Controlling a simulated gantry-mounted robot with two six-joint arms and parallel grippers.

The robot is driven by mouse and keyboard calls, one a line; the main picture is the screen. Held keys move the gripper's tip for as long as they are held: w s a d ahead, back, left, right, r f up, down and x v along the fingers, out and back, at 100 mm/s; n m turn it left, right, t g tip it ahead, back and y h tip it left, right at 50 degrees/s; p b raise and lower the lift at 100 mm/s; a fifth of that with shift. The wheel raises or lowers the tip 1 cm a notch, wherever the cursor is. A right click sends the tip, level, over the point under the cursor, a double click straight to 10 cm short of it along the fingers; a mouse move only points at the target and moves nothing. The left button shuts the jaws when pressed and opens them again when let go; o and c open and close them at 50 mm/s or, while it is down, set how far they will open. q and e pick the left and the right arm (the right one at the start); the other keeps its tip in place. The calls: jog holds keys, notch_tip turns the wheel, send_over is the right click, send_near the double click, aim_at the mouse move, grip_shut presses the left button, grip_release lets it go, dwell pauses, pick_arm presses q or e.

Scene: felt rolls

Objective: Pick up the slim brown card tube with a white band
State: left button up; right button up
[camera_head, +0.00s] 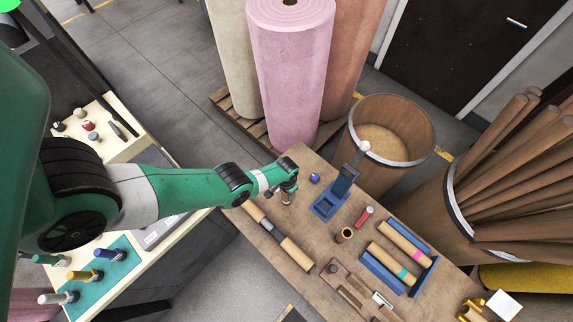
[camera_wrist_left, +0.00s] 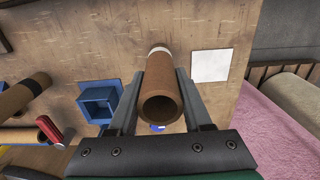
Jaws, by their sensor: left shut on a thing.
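The slim brown card tube with a white band (camera_wrist_left: 160,85) is between the fingers of my left gripper (camera_wrist_left: 160,98) in the left wrist view. The gripper is shut on it. The tube's open end faces the camera, and its white band is near the far end. In the head view my left gripper (camera_head: 289,187) is over the left corner of the brown workbench (camera_head: 320,262), and a small part of the tube (camera_head: 286,199) shows below it. Whether the tube touches the bench is unclear. My right gripper is not in view.
A blue stand (camera_head: 330,203), a blue ball-like thing (camera_head: 314,178), a red-handled tool (camera_head: 363,216) and a short brown cup (camera_head: 344,235) are close by. Longer tubes lie on a blue rack (camera_head: 382,273). Another tube (camera_head: 296,254) lies along the bench's left edge. A barrel (camera_head: 410,125) stands behind.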

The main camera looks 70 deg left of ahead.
pick_arm(q)
grip_shut()
jog(key=shift+r, duration=0.1)
jog(key=shift+r+p, duration=0.95)
jog(key=shift+p, duration=0.05)
